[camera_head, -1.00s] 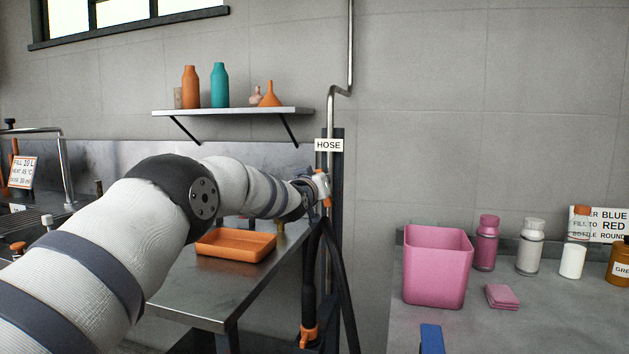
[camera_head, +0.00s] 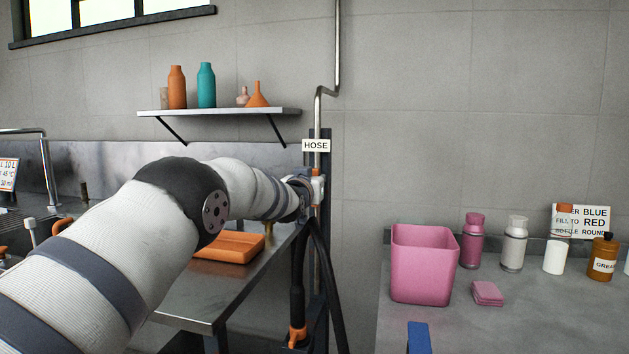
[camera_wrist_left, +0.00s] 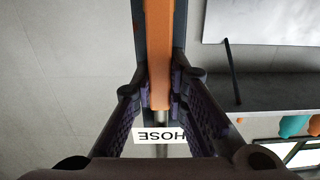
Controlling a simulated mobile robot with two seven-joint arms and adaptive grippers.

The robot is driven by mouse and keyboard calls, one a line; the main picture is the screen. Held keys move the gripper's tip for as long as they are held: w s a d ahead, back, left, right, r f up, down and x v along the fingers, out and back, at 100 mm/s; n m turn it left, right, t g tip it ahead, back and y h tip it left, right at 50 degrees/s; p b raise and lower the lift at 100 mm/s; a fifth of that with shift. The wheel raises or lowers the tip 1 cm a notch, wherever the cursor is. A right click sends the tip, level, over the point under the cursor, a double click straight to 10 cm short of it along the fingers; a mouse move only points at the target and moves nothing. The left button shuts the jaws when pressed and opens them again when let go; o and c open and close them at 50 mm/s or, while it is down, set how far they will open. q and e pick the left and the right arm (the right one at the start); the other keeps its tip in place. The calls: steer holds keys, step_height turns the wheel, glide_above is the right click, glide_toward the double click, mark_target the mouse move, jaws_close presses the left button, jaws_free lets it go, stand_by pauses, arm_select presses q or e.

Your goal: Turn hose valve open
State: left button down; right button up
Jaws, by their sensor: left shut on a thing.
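The hose valve (camera_head: 318,186) is on the pipe just below the white HOSE sign (camera_head: 316,146). Its orange lever (camera_wrist_left: 159,50) shows large in the left wrist view, where the sign (camera_wrist_left: 158,135) appears upside down. My left gripper (camera_head: 308,190) is at the valve, with its arm reaching in from the left. In the left wrist view its two fingers (camera_wrist_left: 160,100) stand on either side of the lever, and it is shut on it. The gripper partly hides the valve in the head view. My right gripper is not in view.
A dark hose (camera_head: 327,280) hangs below the valve. A steel table (camera_head: 215,300) with an orange tray (camera_head: 229,247) stands left of it. A shelf (camera_head: 220,112) with bottles is above. A pink bin (camera_head: 424,264) and several bottles stand on the right counter (camera_head: 500,325).

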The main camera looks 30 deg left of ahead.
arm_select(q)
steer(key=shift+r, duration=0.15)
steer(key=c, duration=1.6)
jaws_free()
steer(key=shift+w, duration=0.1)
steer(key=shift+o, duration=0.2)
steer(key=v, duration=1.2)
